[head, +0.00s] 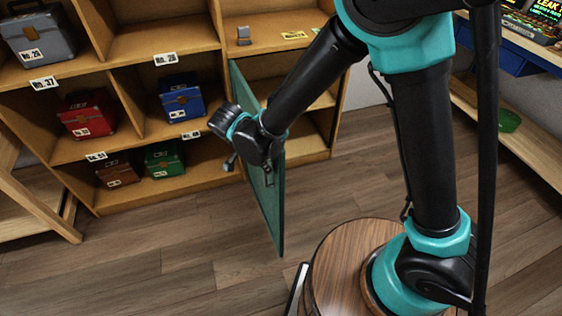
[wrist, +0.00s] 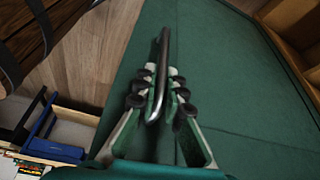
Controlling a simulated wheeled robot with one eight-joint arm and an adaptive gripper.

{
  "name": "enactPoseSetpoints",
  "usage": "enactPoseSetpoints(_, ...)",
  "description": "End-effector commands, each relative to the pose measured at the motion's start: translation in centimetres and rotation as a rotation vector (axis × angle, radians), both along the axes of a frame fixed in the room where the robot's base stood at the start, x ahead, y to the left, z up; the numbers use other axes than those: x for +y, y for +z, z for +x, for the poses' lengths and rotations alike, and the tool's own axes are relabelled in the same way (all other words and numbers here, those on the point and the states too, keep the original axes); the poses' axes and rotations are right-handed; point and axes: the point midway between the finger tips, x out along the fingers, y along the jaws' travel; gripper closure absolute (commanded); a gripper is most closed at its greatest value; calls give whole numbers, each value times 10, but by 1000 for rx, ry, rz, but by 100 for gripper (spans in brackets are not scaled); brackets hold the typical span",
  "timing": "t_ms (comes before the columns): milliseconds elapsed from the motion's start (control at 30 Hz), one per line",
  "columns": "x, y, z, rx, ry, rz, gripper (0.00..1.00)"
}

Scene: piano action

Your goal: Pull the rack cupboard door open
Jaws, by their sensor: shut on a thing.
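The green rack cupboard door (head: 272,215) stands swung out from the wooden rack (head: 210,180), roughly edge-on in the head view. Behind it, shelf space in the rack shows to its right. The door's green face (wrist: 225,75) fills much of the wrist view. A metal bar handle (wrist: 162,70) runs along the door. My gripper (wrist: 162,80) has its fingers on both sides of the handle and is shut on it. In the head view my wrist is at the door, and the fingers are largely hidden there.
Cases stand on the rack shelves left of the door: grey (head: 40,36), red (head: 86,113), blue (head: 181,97), brown (head: 115,170) and green (head: 164,158). Wooden floor (head: 190,250) in front of the rack is clear. A bench with a blue drawer (head: 492,47) stands at right.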

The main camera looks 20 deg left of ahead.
Motion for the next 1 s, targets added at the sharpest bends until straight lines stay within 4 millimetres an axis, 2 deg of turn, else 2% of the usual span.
enactPoseSetpoints(200, 11, -1, -11, 6, 2, -3, 100)
enactPoseSetpoints(600, 12, -1, -12, 8, 1, -3, 100)
enactPoseSetpoints(633, 12, -1, -12, 8, 1, -3, 88)
enactPoseSetpoints(800, 12, -1, -11, 6, 1, -1, 69)
enactPoseSetpoints(1000, 12, 0, -11, 5, 1, -1, 69)
